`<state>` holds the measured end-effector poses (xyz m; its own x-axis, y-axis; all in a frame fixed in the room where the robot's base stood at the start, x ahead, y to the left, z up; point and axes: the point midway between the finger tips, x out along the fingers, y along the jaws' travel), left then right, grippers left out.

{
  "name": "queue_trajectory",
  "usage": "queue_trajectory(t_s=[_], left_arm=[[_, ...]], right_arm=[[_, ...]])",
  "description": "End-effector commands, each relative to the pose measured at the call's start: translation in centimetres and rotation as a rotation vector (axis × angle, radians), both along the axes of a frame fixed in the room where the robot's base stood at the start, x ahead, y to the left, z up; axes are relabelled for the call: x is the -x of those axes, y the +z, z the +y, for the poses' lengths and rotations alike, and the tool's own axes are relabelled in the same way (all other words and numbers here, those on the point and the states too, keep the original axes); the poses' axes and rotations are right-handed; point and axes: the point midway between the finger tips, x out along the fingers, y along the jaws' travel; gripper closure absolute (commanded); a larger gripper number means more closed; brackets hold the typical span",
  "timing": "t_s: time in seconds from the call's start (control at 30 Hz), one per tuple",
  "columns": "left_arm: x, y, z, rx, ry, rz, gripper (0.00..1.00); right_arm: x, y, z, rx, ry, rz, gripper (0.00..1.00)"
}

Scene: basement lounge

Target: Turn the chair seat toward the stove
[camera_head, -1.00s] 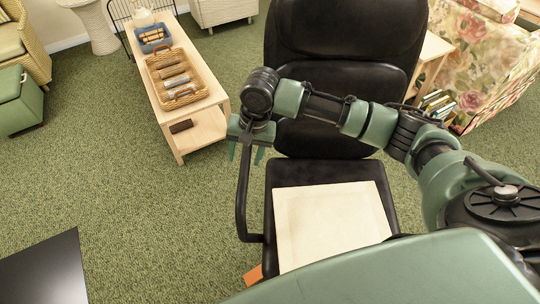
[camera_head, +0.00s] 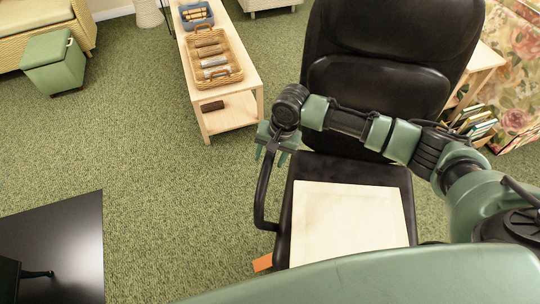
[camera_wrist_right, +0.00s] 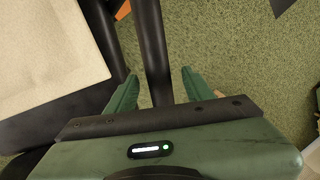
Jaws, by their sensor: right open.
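The black chair (camera_head: 365,171) has a tall back and faces the bottom of the head view, with a cream square pad (camera_head: 350,222) on its seat. Its black looped armrest (camera_head: 262,192) stands on the left side and also shows in the right wrist view (camera_wrist_right: 152,45). My right gripper (camera_head: 276,152) is at the top of that armrest. Its two green fingers are apart, one on each side of the armrest bar; contact is unclear. My left gripper is out of view. A glossy black-topped object (camera_head: 60,235) lies at lower left; I cannot tell if it is the stove.
A light wood bench (camera_head: 236,118) with a wicker tray (camera_head: 229,70) stands beyond the chair, to the left. A green ottoman (camera_head: 60,64) is at upper left. Books (camera_head: 474,122) lie at right. Green carpet (camera_head: 170,185) is clear between chair and black object.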

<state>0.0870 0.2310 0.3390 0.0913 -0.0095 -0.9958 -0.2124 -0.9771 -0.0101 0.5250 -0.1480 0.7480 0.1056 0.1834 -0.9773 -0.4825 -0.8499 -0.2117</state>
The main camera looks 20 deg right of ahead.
Motion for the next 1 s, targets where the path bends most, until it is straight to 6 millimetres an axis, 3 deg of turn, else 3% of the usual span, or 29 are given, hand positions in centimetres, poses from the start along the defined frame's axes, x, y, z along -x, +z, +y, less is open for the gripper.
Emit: queue_trajectory(t_s=[0.03,0.2,0.23,1.0], left_arm=[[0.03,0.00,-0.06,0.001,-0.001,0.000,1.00],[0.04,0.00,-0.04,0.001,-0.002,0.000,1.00],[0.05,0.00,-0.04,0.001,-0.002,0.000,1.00],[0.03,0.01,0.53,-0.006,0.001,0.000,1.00]], right_arm=[[0.00,0.01,-0.02,0.000,0.000,0.000,0.51],[0.00,0.02,-0.04,0.000,-0.001,0.000,0.98],[0.00,0.02,-0.04,0.000,-0.001,0.000,1.00],[-0.02,0.06,-0.09,0.001,-0.001,0.000,1.00]])
